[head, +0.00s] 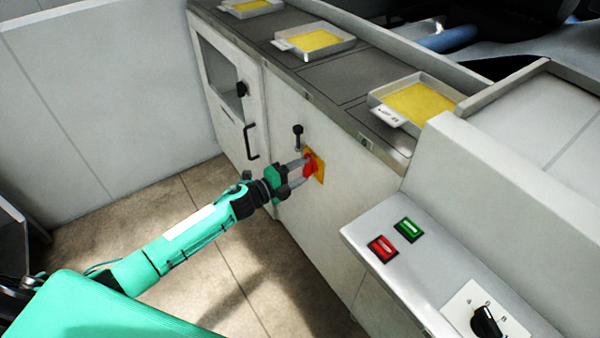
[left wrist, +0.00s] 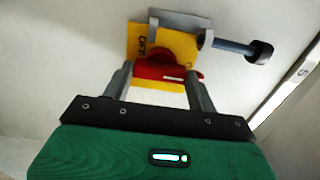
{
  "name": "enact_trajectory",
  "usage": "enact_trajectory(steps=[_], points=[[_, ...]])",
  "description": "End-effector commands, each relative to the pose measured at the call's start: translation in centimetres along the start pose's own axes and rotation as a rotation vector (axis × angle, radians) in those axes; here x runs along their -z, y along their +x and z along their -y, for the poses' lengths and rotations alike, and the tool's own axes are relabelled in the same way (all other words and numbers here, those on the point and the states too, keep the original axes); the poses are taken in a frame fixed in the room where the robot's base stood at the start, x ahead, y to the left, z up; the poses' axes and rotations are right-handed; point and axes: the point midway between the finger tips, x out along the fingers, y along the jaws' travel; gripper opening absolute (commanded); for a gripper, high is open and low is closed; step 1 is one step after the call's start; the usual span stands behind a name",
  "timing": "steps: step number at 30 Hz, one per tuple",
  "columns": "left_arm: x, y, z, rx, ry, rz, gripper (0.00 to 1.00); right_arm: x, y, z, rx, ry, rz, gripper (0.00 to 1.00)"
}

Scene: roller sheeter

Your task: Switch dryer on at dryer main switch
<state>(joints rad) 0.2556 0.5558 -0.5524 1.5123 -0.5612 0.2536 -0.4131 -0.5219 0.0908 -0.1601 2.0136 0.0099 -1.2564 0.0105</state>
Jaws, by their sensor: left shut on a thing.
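The dryer main switch is a red rotary handle (head: 310,164) on a yellow plate (head: 319,171), on the front of the grey cabinet. In the left wrist view the red handle (left wrist: 165,72) lies crosswise on the yellow plate (left wrist: 178,45), where the lettering "OFF" partly shows. My left gripper (head: 303,167) reaches the switch from the left and is shut on the red handle. Its fingers (left wrist: 160,80) stand at the two ends of the handle in the left wrist view. My right gripper is not in view.
A black-knobbed lever (head: 298,135) sticks out just above the switch; it also shows in the left wrist view (left wrist: 240,48). A control panel with a green button (head: 405,229), a red button (head: 382,248) and a black rotary knob (head: 487,321) stands at the right. Trays with yellow contents (head: 418,103) top the cabinet.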

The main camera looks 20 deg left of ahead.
Motion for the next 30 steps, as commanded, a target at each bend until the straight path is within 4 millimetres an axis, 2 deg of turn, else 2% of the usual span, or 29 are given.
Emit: enact_trajectory(steps=[15,16,19,30], points=[[0.09,-0.05,-0.18,-0.003,0.02,-0.001,0.35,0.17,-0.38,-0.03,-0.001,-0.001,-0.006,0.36],[0.09,-0.06,-0.18,-0.003,0.02,-0.001,0.62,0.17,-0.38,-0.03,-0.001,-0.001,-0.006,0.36],[0.08,-0.05,-0.16,-0.002,0.019,-0.001,0.8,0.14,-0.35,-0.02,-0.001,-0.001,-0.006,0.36],[0.01,-0.53,-0.15,-0.002,0.017,0.0,0.8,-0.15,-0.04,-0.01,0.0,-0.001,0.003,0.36]])
